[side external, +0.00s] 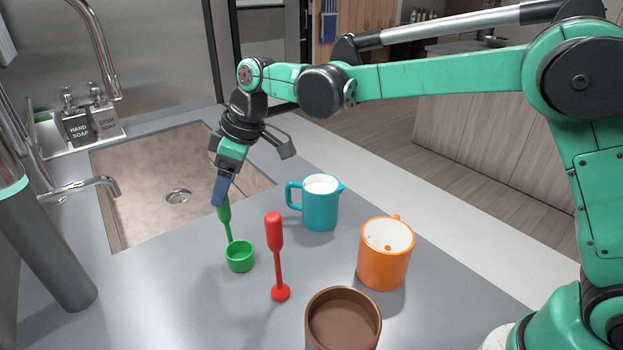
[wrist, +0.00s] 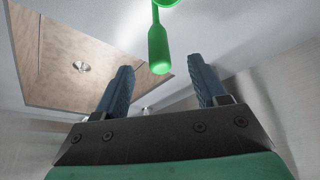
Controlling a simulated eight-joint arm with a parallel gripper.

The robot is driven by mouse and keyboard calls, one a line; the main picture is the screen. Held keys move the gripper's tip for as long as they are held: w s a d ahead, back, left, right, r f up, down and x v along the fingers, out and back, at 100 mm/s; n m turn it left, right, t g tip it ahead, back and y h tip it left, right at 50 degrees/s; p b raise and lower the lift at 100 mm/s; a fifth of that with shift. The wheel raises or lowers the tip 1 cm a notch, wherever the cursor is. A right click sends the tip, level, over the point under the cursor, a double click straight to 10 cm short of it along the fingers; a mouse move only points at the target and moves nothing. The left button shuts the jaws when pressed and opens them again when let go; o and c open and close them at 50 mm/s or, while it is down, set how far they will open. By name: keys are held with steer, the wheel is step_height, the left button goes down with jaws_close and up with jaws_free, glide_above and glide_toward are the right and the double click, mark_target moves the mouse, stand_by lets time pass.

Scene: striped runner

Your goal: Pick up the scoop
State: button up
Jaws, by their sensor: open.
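The scoop is green, with a round cup (side external: 240,256) resting on the grey counter and a thick handle (side external: 224,209) rising from it. My gripper (side external: 220,192) is at the top of this handle in the side view, pointing down. In the wrist view the green handle (wrist: 158,45) hangs into the gap between the two blue fingers of my gripper (wrist: 160,85), which are open. The handle's end is near the fingertips, apart from both. Most of the cup is cut off at the top edge of the wrist view.
A red tool (side external: 276,258) stands just right of the scoop. A teal jug (side external: 320,205), an orange mug (side external: 385,255) and a brown cup (side external: 343,322) stand further right. A sink (side external: 150,190) lies behind, with a grey cylinder (side external: 45,240) at left.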

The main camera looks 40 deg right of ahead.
steer(key=x, duration=0.4)
steer(key=shift+w+f, duration=0.1)
steer(key=shift+f, duration=0.3)
steer(key=shift+c, duration=0.2)
jaws_close()
